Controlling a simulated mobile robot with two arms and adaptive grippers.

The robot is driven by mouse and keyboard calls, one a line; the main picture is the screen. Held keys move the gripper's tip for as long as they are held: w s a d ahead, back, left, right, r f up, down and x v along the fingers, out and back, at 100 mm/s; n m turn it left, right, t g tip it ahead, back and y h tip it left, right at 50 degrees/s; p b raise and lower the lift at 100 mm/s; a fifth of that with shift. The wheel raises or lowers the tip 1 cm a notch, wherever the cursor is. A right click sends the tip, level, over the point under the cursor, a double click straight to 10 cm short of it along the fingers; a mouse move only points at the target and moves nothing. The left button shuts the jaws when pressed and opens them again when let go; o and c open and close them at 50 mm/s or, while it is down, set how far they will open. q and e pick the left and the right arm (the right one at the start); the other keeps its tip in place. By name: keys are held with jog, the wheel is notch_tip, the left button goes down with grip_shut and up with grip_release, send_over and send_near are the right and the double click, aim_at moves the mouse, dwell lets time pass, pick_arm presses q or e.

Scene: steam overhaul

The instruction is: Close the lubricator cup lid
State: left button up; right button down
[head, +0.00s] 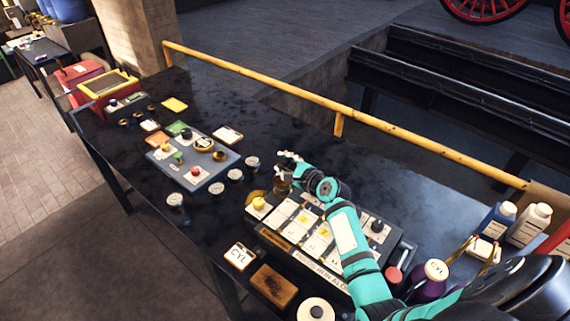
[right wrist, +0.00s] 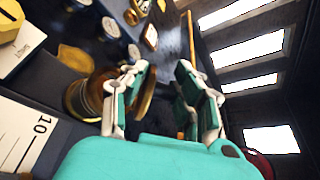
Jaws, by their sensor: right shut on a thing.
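The brass lubricator cup (right wrist: 84,97) stands left of my fingers in the right wrist view. In the head view a small brownish cup shape (head: 282,184) shows just below my right gripper (head: 288,160). The brass lid (right wrist: 147,95) stands tilted up, seen edge-on beside the cup. My right gripper (right wrist: 160,95) has its fingers around the lid, and one finger hides part of it and of the cup rim. The lid is hidden by the gripper in the head view. My left gripper is in neither view.
A labelled tray with cards (head: 285,222) lies under my right arm. A grey board with knobs (head: 193,160) and several small cups lie to the left. A yellow rail (head: 340,110) runs behind the bench.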

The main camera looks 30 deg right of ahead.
jog(key=shift+s+a+f+n+t+h+b, duration=0.15)
jog(key=shift+a+n+t+h+b, duration=0.15)
jog(key=shift+n+b, duration=0.3)
jog(key=shift+s+a+f+n+t+h+b, duration=0.1)
jog(key=shift+a+f+n+t+h+b, duration=0.15)
jog(key=shift+n+t+b, duration=0.35)
dwell(2.0)
jog(key=shift+r, duration=0.1)
dwell(0.4)
jog(key=c, duration=1.1)
grip_release()
jog(key=shift+c, duration=0.2)
jog(key=s+r, duration=0.2)
jog(key=s, duration=0.9)
jog(key=shift+s+d, duration=0.25)
jog(key=shift+s, duration=0.15)
jog(key=shift+r, duration=0.1)
